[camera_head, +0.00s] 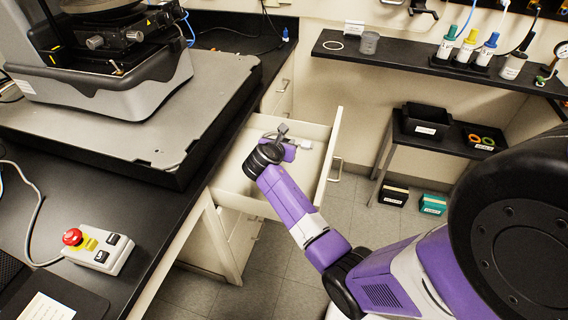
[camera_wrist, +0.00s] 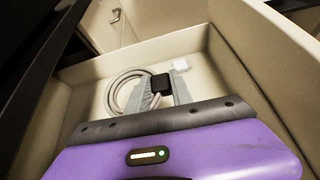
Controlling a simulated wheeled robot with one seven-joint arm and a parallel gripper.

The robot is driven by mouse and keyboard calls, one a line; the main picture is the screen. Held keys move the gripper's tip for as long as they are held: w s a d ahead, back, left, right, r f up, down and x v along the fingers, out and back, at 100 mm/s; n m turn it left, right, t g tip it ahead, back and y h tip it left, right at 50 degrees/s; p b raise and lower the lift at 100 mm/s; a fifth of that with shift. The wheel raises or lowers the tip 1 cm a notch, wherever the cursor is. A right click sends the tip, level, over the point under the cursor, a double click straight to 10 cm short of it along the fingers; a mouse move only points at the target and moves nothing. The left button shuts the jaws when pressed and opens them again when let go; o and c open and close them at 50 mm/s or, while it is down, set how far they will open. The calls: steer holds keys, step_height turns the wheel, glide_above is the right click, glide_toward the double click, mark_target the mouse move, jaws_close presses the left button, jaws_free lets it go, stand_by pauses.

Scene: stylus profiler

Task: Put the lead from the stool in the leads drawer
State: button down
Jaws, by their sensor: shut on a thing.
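The open drawer (camera_head: 334,150) is cream-coloured and pulled out from under the black bench. In the wrist view, its walls (camera_wrist: 245,75) surround the lead. The lead (camera_wrist: 122,90) is a coiled grey cable with a black block and a white plug end (camera_wrist: 181,65). My gripper (camera_wrist: 157,90) is shut on the lead at the black block. In the head view, my gripper (camera_head: 282,132) is inside the drawer's outline, and a white end of the lead (camera_head: 306,144) shows beside it. I cannot tell whether the lead touches the drawer floor. My arm hides part of the drawer.
The profiler (camera_head: 110,85) stands on a grey slab on the bench at left, close to the drawer. A control box with a red button (camera_head: 72,237) is at front left. A low black-topped stand (camera_head: 452,144) with a black bin (camera_head: 426,120) is at right.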

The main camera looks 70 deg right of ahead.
step_height(320, 180, down, 10)
steer(key=shift+r+b, duration=0.1)
steer(key=shift+b, duration=0.7)
steer(key=c, duration=1.1)
jaws_free()
steer(key=p+v, duration=0.1)
steer(key=v, duration=1.1)
